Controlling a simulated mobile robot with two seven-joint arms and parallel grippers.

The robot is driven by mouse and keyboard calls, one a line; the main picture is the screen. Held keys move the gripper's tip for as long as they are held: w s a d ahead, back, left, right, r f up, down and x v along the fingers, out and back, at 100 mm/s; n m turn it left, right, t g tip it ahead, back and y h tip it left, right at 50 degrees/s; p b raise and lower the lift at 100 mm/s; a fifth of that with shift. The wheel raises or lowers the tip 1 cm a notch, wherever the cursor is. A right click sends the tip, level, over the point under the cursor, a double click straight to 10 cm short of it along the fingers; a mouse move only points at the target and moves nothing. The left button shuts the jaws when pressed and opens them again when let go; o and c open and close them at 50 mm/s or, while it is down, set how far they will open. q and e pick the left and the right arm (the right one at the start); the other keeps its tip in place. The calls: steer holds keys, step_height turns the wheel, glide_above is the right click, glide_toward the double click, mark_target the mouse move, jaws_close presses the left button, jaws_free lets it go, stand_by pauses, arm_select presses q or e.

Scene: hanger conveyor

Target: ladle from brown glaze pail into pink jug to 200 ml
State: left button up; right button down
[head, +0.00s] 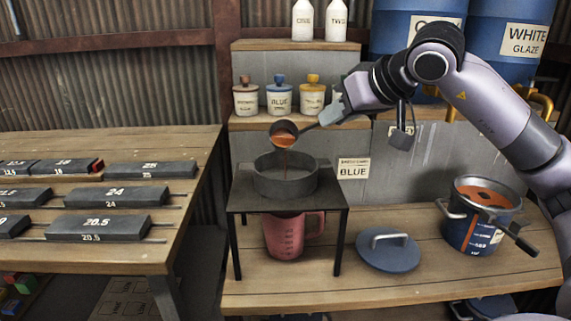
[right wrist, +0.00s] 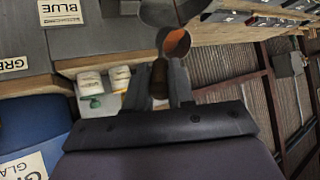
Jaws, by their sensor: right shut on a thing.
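My right gripper (head: 338,108) is shut on the handle of a dark ladle (head: 284,131). The ladle is tilted, and a brown-orange stream falls from its bowl into a round grey sieve or pan (head: 286,182) on a small black stand (head: 288,201). The pink jug (head: 292,236) stands under the stand, directly below the pan; its level is not readable here. A blue pail (head: 478,222) with brown-orange glaze stands at the right of the bench. In the right wrist view the ladle (right wrist: 176,45) extends beyond the fingers. My left gripper is not in view.
A blue round lid (head: 388,250) lies between stand and pail. Jars (head: 279,96) and white bottles (head: 303,21) stand on shelves behind. Labelled dark blocks (head: 98,226) lie on the left table.

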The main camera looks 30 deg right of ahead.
steer(key=shift+s+a+f+b, duration=0.15)
steer(key=shift+f+b, duration=0.1)
steer(key=shift+b, duration=0.35)
steer(key=shift+s+t, duration=0.1)
steer(key=shift+t, duration=0.2)
steer(key=shift+s+f+b, duration=0.15)
steer(key=shift+f+b, duration=0.15)
steer(key=shift+b, duration=0.5)
steer(key=shift+t, duration=0.3)
steer(key=shift+s+a+f+h+b, duration=0.15)
steer(key=shift+f+h+b, duration=0.15)
steer(key=shift+b, duration=0.5)
steer(key=shift+f, duration=0.1)
stand_by(0.6)
steer(key=shift+s+f+t+b, duration=0.1)
steer(key=shift+s+t+b, duration=0.1)
steer(key=shift+t+b, duration=0.15)
